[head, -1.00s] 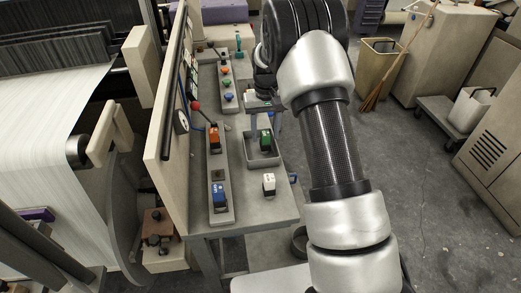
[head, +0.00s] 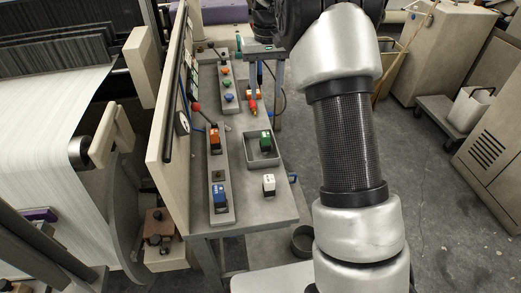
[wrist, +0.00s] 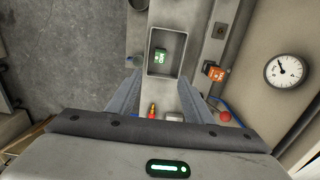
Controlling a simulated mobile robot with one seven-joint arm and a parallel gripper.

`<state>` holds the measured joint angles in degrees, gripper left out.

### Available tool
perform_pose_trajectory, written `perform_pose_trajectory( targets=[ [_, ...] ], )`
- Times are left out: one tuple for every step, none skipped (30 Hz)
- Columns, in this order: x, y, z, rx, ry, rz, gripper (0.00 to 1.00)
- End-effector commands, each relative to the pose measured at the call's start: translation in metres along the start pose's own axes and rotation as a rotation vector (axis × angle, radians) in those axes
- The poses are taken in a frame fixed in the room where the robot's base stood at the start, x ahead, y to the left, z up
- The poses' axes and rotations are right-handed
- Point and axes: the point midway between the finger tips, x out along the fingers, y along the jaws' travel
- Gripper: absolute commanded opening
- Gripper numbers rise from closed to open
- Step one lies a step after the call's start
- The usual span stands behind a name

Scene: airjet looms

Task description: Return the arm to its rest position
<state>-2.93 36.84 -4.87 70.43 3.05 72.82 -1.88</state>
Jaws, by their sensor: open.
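My gripper (head: 267,98) hangs over the far part of the grey bench (head: 249,202), beyond the small grey tray (head: 281,152). Its two fingers point down, apart, with nothing held between them. In the wrist view my gripper (wrist: 158,80) also shows open, with the tray (wrist: 185,52) ahead of it and a green block (wrist: 160,54) in that tray. My arm rises along the right of the bench in the head view, bent at the elbow. Its upper end is cut off by the top of the picture.
An orange block (head: 215,138) and a blue block (head: 220,196) sit in a rack left of the tray. A white block (head: 269,183) stands on the bench. The loom (head: 50,130) is at left. Open floor (head: 440,220) lies right of my arm.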

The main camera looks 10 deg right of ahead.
Motion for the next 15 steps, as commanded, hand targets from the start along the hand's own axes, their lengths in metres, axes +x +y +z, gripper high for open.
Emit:
perform_pose_trajectory(
  targets=[
    [-0.001, 0.000, 0.000, 0.000, 0.000, 0.000, 0.47],
    [-0.001, 0.000, 0.000, 0.000, 0.000, 0.000, 0.47],
    [-0.001, 0.000, 0.000, 0.000, 0.000, 0.000, 0.47],
    [-0.001, 0.000, 0.000, 0.000, 0.000, 0.000, 0.47],
    [-0.001, 0.000, 0.000, 0.000, 0.000, 0.000, 0.47],
    [-0.001, 0.000, 0.000, 0.000, 0.000, 0.000, 0.47],
    [-0.001, 0.000, 0.000, 0.000, 0.000, 0.000, 0.47],
    [-0.001, 0.000, 0.000, 0.000, 0.000, 0.000, 0.47],
    [-0.001, 0.000, 0.000, 0.000, 0.000, 0.000, 0.47],
    [-0.001, 0.000, 0.000, 0.000, 0.000, 0.000, 0.47],
    [-0.001, 0.000, 0.000, 0.000, 0.000, 0.000, 0.47],
    [-0.002, 0.000, 0.000, 0.000, 0.001, 0.000, 0.47],
    [-0.004, 0.000, 0.001, 0.000, 0.003, 0.000, 0.47],
    [-0.007, 0.000, 0.003, 0.001, 0.006, -0.001, 0.47],
    [-0.014, 0.001, 0.006, 0.002, 0.013, -0.002, 0.47]
  ],
)
